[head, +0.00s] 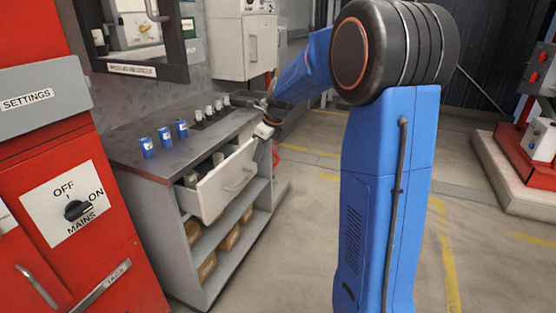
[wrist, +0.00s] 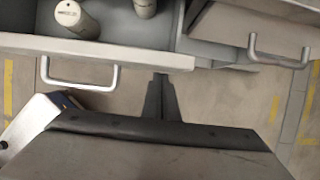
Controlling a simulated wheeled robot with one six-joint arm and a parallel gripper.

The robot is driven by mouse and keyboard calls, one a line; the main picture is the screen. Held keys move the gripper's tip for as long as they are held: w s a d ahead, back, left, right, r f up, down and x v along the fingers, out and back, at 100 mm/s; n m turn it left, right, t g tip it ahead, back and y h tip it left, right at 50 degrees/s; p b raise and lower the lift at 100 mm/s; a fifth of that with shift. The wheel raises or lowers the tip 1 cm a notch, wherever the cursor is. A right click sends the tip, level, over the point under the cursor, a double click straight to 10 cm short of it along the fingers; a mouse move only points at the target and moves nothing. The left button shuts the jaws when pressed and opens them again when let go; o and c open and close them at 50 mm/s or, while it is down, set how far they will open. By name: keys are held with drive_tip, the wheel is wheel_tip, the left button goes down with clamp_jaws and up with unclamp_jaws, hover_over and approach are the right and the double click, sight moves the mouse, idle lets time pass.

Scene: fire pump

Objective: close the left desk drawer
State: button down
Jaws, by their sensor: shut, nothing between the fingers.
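The left desk drawer (head: 228,182) is pulled out of the grey desk (head: 135,150), with a pale front and a bar handle. It also shows in the wrist view (wrist: 115,54), with its handle (wrist: 78,76) and pale cylinders inside. My gripper (head: 275,155) is beyond the drawer's far end in the head view. In the wrist view my gripper (wrist: 160,80) is shut and empty, with its tips close to the right end of the drawer front. I cannot tell whether they touch it.
A second handle (wrist: 280,50) sits on a front to the right in the wrist view. Blue cans (head: 164,136) stand on the desk top. Boxes (head: 207,267) lie on the shelves below. A red cabinet (head: 75,210) stands at left. The floor (head: 290,250) before the desk is clear.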

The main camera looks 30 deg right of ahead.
sight(236, 148)
drive_tip(key=w+a, duration=0.1)
drive_tip(key=w, duration=0.1)
drive_tip(key=w+a, duration=0.4)
drive_tip(key=w, duration=0.1)
drive_tip(key=shift+a, duration=0.15)
drive_tip(key=shift+w+a+r, duration=0.1)
drive_tip(key=shift+w+a, duration=0.1)
drive_tip(key=shift+w+r, duration=0.1)
